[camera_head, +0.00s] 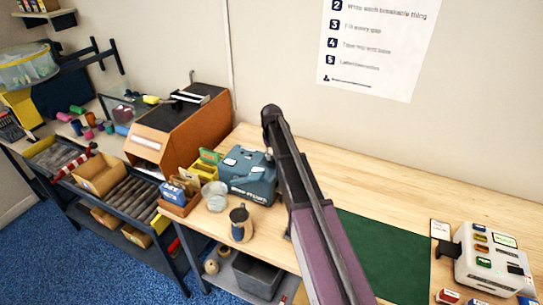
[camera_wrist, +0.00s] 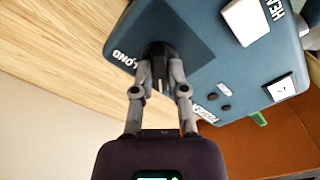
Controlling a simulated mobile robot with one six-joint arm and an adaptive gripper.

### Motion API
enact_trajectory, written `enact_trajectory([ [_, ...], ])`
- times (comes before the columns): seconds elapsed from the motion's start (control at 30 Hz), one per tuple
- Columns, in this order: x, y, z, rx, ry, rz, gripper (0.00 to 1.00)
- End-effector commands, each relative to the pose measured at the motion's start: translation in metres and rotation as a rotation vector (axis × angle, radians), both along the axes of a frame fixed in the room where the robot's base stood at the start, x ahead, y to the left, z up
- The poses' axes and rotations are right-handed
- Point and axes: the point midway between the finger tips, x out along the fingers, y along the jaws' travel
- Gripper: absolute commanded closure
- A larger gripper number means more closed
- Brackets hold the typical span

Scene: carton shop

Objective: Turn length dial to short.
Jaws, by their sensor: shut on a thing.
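The blue-grey machine (camera_head: 246,176) stands on the wooden bench in the head view, left of my arm. It fills the upper part of the wrist view (camera_wrist: 228,65). On its face is the black length dial (camera_wrist: 159,49), on a darker square patch. A white "LONG" label (camera_wrist: 124,60) is left of the dial; another white label (camera_wrist: 205,114) at lower right is too blurred to read surely. My gripper (camera_wrist: 160,72) is shut on the dial, one finger on each side. The dial's pointer is hidden or unclear. In the head view the fingers cannot be made out.
A green mat (camera_head: 382,256) and a white device (camera_head: 490,262) are to the right. The bench behind the mat is clear.

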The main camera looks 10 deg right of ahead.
Motion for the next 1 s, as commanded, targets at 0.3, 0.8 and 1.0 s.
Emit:
enact_trajectory([
  [0.3, -0.0013, -0.0005, -0.0003, -0.002, 0.003, 0.0, 0.47],
  [0.8, -0.0003, -0.0002, -0.0001, 0.0, 0.001, -0.013, 0.47],
  [1.0, -0.0003, -0.0002, 0.0, 0.0, 0.001, -0.069, 0.47],
])
